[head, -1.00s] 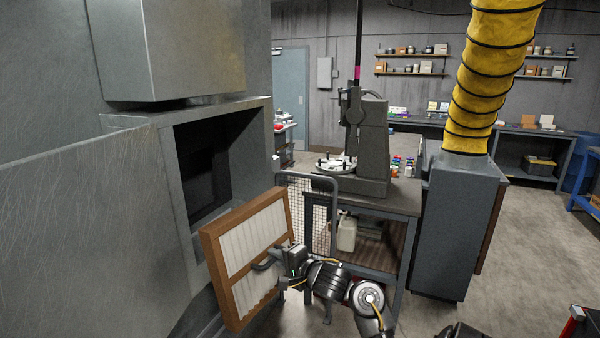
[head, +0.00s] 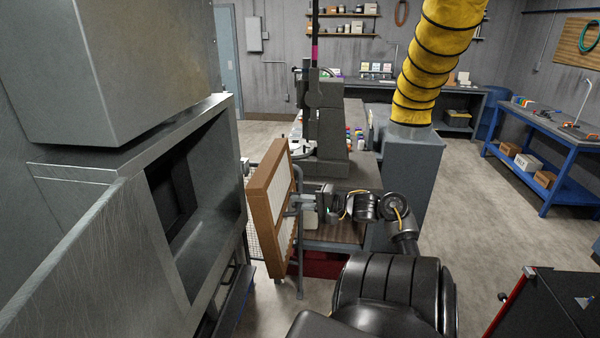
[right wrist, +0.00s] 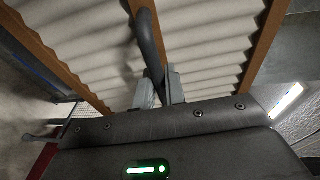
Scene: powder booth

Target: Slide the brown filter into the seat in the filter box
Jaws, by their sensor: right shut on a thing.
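The brown filter (head: 262,207) is a wood-coloured frame with white pleats, held upright and seen nearly edge-on in the head view. My right gripper (head: 300,201) is shut on its grey handle. In the right wrist view the fingers (right wrist: 160,88) close on the dark handle (right wrist: 148,45), in front of the pleats (right wrist: 195,48). The filter box (head: 222,200) is the grey metal housing on the left, with a dark open mouth (head: 172,192). The filter is apart from it, to the right of the opening. The seat inside is too dark to make out. My left gripper is not in view.
A large open metal door or panel (head: 95,255) stands at the left front of the box. Behind the filter are a bench with a machine (head: 325,120) and a grey cabinet (head: 412,160) with a yellow duct (head: 430,70).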

